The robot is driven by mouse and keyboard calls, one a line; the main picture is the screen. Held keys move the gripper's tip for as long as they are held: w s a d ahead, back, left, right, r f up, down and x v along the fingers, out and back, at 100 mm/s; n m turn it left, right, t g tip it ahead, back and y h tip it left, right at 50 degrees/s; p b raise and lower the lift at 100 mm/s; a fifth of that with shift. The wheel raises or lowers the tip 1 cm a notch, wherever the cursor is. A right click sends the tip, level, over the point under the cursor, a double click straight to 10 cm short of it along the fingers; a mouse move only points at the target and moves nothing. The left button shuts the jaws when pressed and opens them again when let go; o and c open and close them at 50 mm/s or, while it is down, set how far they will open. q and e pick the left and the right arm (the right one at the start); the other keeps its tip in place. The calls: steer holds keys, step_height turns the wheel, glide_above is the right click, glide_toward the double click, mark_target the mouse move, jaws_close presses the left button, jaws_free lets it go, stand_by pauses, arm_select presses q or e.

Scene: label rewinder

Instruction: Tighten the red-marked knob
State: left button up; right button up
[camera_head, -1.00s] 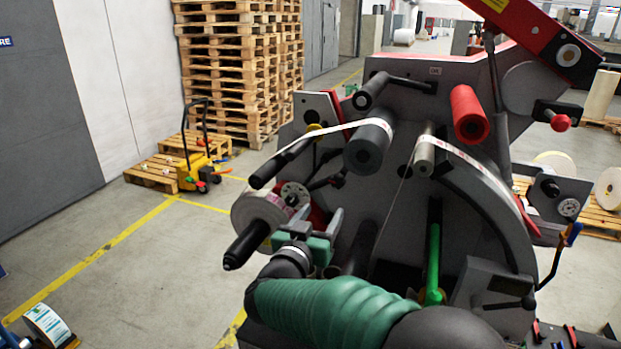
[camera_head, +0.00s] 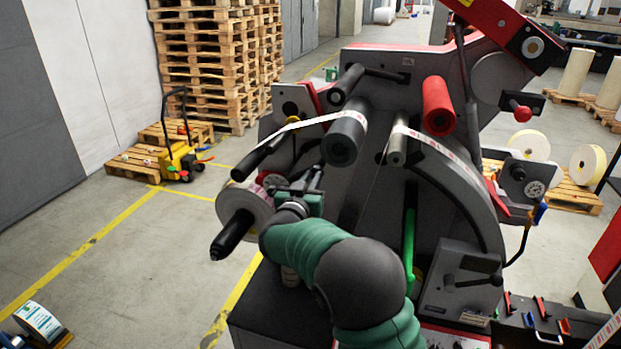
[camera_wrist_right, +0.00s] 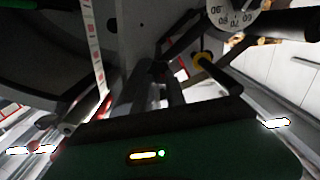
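My right gripper (camera_head: 310,176) is at the end of the green-sleeved arm, in front of the rewinder's left side. Its fingers point toward the machine, beside the label roll (camera_head: 243,205). In the right wrist view two dark bars (camera_wrist_right: 158,85) stand close together ahead of the green housing; whether the fingers are open is unclear. A numbered dial (camera_wrist_right: 232,16) and a yellow-collared rod (camera_wrist_right: 204,60) are beyond them. The head view shows a red ball-ended knob (camera_head: 522,113) at the upper right and another dial (camera_head: 535,190) below it. I cannot tell which knob is the red-marked one. My left gripper is not in view.
Rollers (camera_head: 345,138) and a black spindle (camera_head: 233,235) stick out toward me. A label web (camera_head: 310,121) runs across the rollers. A green bar (camera_head: 409,240) stands right of my arm. Stacked pallets (camera_head: 212,60) and a yellow pallet truck (camera_head: 180,155) stand at the back left.

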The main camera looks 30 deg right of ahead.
steer(key=shift+s+d+r, duration=0.1)
steer(key=shift+s+d, duration=0.1)
steer(key=shift+d, duration=0.4)
steer(key=c, duration=0.5)
steer(key=shift+a, duration=0.15)
jaws_close()
